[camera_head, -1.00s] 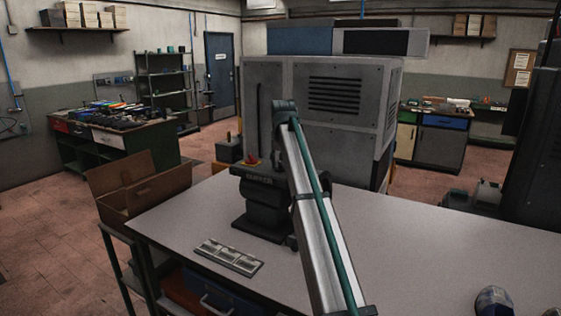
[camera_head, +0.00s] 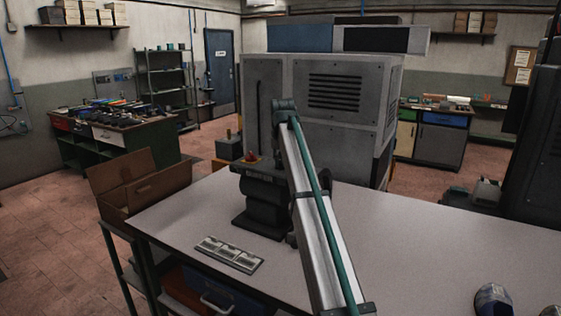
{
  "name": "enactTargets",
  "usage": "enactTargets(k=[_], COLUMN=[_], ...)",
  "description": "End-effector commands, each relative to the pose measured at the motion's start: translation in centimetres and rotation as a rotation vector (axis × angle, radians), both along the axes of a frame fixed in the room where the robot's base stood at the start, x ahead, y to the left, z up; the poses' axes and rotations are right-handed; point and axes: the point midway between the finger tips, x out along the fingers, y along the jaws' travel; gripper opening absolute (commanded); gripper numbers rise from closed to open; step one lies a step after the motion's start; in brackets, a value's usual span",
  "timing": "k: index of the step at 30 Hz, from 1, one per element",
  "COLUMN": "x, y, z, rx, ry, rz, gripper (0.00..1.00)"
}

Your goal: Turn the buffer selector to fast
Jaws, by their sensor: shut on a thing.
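The buffer (camera_head: 263,208) is a dark machine on a pedestal on the grey bench, left of the middle. A small red-orange part (camera_head: 251,157) sits on its top. It may be the selector, but it is too small to read any marking or setting. My arm, a silver beam with a teal hose, crosses in front of the buffer's right side and hides part of it. My gripper cannot be made out; the arm's end seems hidden behind the beam.
A flat grey plate with three sections (camera_head: 229,254) lies on the bench (camera_head: 420,240) left of the arm. An open cardboard box (camera_head: 140,185) is at the left. A large grey cabinet (camera_head: 340,110) stands behind. The bench's right middle is clear.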

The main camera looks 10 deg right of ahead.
Motion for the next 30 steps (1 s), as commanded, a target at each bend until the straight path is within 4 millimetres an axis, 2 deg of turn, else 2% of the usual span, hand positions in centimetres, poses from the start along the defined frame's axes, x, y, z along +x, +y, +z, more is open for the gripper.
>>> enactTargets(k=[11,30], x=[0.2,1.0], y=[0.5,1.3], z=[0.0,0.0], rx=[-0.001,-0.001], ry=[0.0,0.0], rz=[-0.204,-0.805], gripper=[0.0,0.0])
